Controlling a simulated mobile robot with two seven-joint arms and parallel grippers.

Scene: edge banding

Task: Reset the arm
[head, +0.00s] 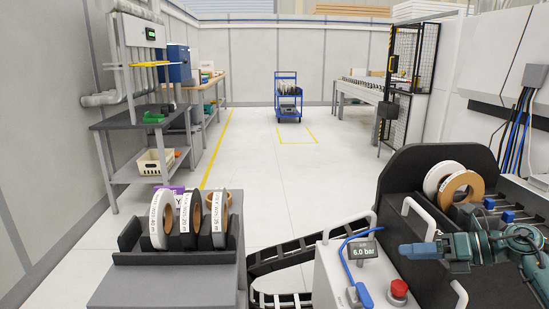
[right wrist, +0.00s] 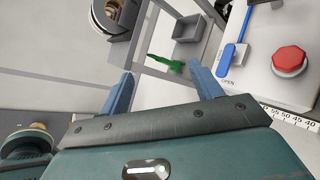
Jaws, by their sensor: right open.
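My right gripper (head: 405,250) is at the right of the head view, in front of the dark edge-banding machine (head: 415,175) and near the control box. Its fingers point left. In the right wrist view the two blue fingers (right wrist: 163,88) are spread apart with nothing between them. The control box (head: 335,275) carries a blue lever (head: 361,294), a red button (head: 399,289) and a display reading 6.0 bar (head: 362,250). In the wrist view the blue lever (right wrist: 232,50) and red button (right wrist: 289,60) lie right of the fingers. My left gripper is not in view.
Several tape rolls (head: 160,219) stand in a dark holder on a grey cart (head: 165,290) at left. A white roll (head: 436,181) and a brown-cored roll (head: 462,187) sit on the machine. A blue trolley (head: 288,98) stands far back. The middle floor is clear.

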